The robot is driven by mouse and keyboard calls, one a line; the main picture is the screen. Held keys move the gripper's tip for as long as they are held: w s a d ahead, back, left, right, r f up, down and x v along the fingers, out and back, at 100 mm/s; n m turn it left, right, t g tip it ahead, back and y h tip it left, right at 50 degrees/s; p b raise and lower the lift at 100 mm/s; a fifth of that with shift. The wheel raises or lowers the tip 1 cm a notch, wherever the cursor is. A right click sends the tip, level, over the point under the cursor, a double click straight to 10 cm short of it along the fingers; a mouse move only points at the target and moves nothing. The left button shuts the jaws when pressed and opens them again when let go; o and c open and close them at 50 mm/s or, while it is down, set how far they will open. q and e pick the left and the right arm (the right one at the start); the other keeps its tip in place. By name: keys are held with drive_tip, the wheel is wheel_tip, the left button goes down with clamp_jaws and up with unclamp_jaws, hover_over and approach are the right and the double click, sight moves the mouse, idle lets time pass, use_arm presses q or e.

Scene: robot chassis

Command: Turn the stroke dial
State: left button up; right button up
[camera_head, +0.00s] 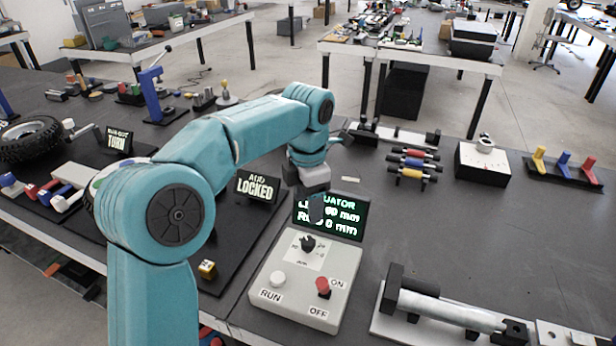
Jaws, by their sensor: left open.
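The stroke dial appears to be the black knob (308,243) on a white plate on top of the light grey control box (280,300). My left arm reaches in from the left, and its gripper (316,208) points down just above and behind the knob, apart from it. The gripper is open with nothing seen between its fingers. It covers part of the actuator display (347,216), whose green text gives values in mm. The box also has a white RUN button (278,279) and a red ON/OFF switch (323,287). My right gripper is not in view.
An actuator with a metal cylinder (440,308) lies right of the box. A sign reading LOCKED (257,187) stands behind left. Coloured rollers (412,166), a white box with a knob (482,163) and coloured levers (563,168) stand farther back. The table's middle right is clear.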

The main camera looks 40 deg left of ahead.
use_arm(q)
wheel_tip(320, 180, up, 5)
drive_tip(key=shift+r+p, duration=0.15)
drive_tip(key=shift+p, duration=0.3)
